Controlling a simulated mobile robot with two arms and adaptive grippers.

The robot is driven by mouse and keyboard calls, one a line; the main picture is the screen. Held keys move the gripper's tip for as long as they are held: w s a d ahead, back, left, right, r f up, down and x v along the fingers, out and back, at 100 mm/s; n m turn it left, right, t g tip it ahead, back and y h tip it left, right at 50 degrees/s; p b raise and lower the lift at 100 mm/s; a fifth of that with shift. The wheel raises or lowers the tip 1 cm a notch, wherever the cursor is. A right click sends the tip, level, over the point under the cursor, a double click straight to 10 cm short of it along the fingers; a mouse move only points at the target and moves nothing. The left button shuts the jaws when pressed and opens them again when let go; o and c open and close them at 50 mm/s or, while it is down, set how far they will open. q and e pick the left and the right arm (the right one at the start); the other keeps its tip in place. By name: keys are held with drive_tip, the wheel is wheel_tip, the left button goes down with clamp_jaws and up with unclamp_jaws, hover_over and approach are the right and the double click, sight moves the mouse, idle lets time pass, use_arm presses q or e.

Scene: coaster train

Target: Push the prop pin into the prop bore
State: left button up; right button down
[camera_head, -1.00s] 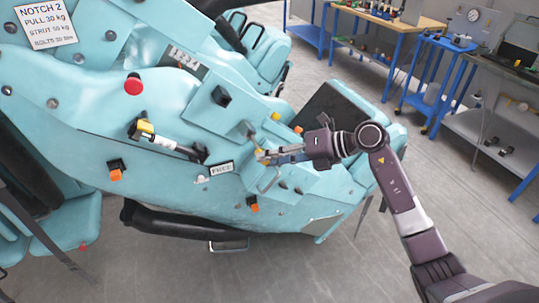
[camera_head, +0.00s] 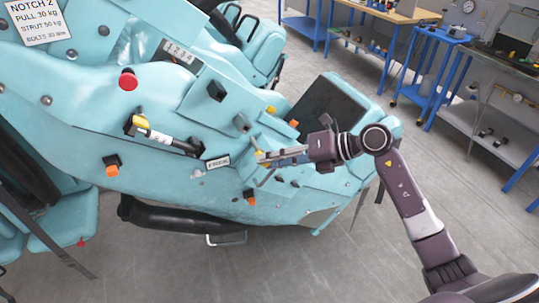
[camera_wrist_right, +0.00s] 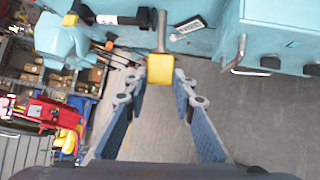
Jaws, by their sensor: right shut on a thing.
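My right gripper (camera_head: 263,158) is at the side of the teal coaster car (camera_head: 90,100), right of the small white label. I take this to be the prop pin. The shaft runs away from the fingers toward the teal body. The prop bore cannot be made out, so I cannot tell whether the shaft's tip is in it. A strut with a yellow and black end (camera_head: 140,123) lies on the car's side. My left gripper is out of view.
A bent metal handle (camera_wrist_right: 236,56) sticks out from the body right of the fingers. Orange knobs (camera_head: 112,170) and a red button (camera_head: 128,79) stand out from the car's side. Blue workbenches (camera_head: 425,75) stand behind, with open floor between.

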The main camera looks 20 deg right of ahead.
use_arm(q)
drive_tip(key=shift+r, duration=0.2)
use_arm(e)
drive_tip(key=shift+s+d, duration=0.1)
drive_tip(key=shift+s, duration=1.85)
